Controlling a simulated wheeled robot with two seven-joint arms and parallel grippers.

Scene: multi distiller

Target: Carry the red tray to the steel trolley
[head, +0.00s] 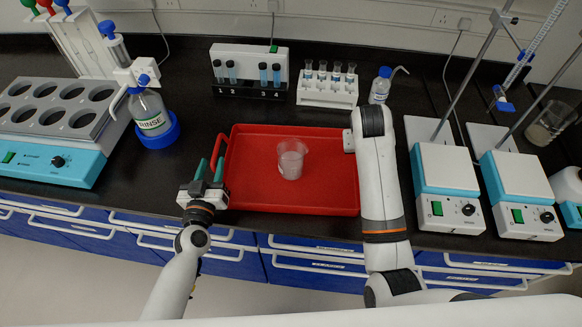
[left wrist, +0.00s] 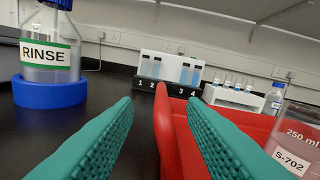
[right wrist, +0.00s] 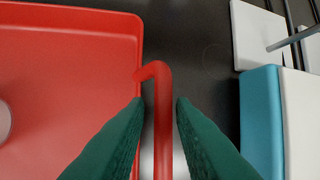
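The red tray (head: 250,190) lies flat on the black bench in the head view, with a beaker (head: 291,158) standing in it. Its left handle (head: 218,150) rises at the left edge. My left gripper (head: 208,170) is at this handle; the left wrist view shows its green fingers open, with the handle (left wrist: 165,130) between them. In the right wrist view, my right gripper (right wrist: 159,105) is open around the tray's right handle (right wrist: 161,120), with small gaps on both sides. My right arm hides this handle and gripper in the head view. No steel trolley is in view.
A RINSE bottle (head: 151,116) stands left of the tray, near a block with wells (head: 60,107). Tube racks (head: 328,92) and a small wash bottle (head: 380,88) stand behind. Hotplate stirrers (head: 446,171) stand close on the right. Blue drawers (head: 230,262) are below the bench front.

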